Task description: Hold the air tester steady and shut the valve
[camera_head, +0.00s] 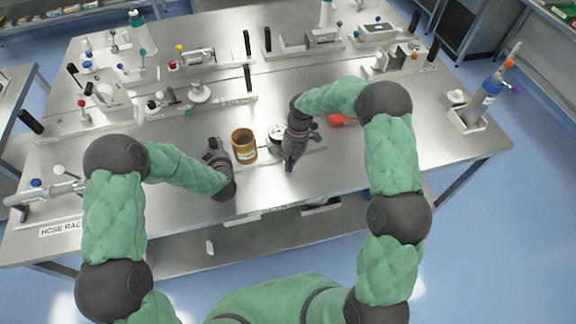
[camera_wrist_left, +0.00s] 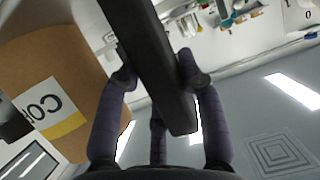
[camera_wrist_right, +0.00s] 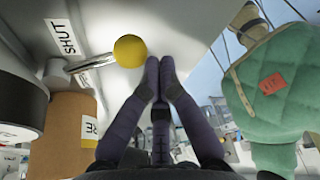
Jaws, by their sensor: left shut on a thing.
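The brown cylinder also shows in the left wrist view (camera_wrist_left: 48,75). My left gripper (camera_head: 213,150) is shut on a black bar-shaped handle (camera_wrist_left: 150,60), left of the cylinder. My right gripper (camera_head: 290,165) is right of the cylinder, fingers together and empty. In the right wrist view, the valve lever's yellow ball (camera_wrist_right: 130,51) is just left of the fingertips (camera_wrist_right: 160,64). A "SHUT" label (camera_wrist_right: 66,40) is beside the lever's rod. Contact with the ball is unclear.
A red object (camera_head: 342,120) lies right of my right gripper. Several fixtures with coloured knobs stand farther back on the steel table (camera_head: 420,150). A bottle in a stand (camera_head: 482,105) is at the right. The table between the red object and that stand is clear.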

